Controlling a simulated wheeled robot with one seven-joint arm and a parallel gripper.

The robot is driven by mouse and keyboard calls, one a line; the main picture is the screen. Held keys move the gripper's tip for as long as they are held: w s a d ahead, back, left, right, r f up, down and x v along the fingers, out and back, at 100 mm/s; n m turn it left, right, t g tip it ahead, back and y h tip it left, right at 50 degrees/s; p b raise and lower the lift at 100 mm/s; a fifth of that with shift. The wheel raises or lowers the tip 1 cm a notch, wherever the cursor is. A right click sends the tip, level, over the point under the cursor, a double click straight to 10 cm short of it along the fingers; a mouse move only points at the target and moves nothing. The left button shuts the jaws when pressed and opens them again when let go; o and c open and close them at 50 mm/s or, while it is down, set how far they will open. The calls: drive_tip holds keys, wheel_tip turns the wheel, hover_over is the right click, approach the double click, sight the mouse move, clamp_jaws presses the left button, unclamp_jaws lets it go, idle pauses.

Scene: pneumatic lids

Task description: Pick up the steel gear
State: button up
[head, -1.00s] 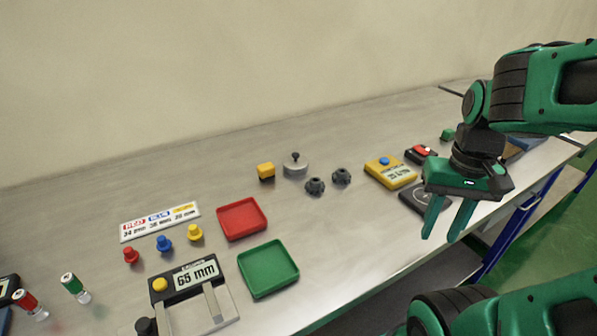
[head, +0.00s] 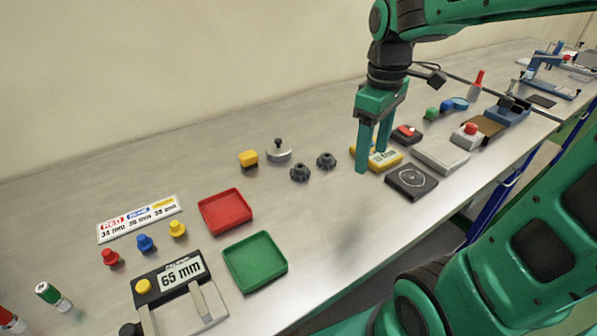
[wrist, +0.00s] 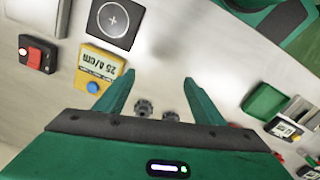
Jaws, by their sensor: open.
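Two small dark grey toothed gears (head: 300,173) and (head: 326,160) stand side by side on the steel bench. They look alike, and I cannot tell which is the steel one. In the wrist view the gears (wrist: 144,107) and (wrist: 170,116) show small, between my fingers and partly near the palm edge. My gripper (head: 372,161) is open and empty, pointing down above the bench, to the right of the gears in the head view. Its spread fingers also show in the wrist view (wrist: 159,78).
A yellow meter (head: 384,162) lies behind my fingers, with a black pad (head: 411,181) to its right. Red (head: 225,212) and green (head: 255,262) trays are nearer. Bench in front of the gears is clear.

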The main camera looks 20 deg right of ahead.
drive_tip(key=w+a+r+n, duration=0.2)
drive_tip(key=w+a+n, duration=0.9)
drive_tip(key=a, duration=0.1)
hover_over(300, 166)
drive_tip(key=shift+n, duration=0.4)
wheel_tip(300, 166, down, 5)
drive_tip(key=shift+s+a+r, duration=0.1)
drive_tip(key=shift+s+a, duration=0.05)
drive_tip(key=shift+w+d+f, duration=0.1)
drive_tip(key=shift+f, duration=1.4)
drive_tip(key=shift+w+d+f, duration=0.1)
drive_tip(key=shift+f, duration=1.35)
drive_tip(key=c, duration=1.3)
drive_tip(key=shift+c, duration=0.7)
drive_tip(key=shift+r, duration=0.15)
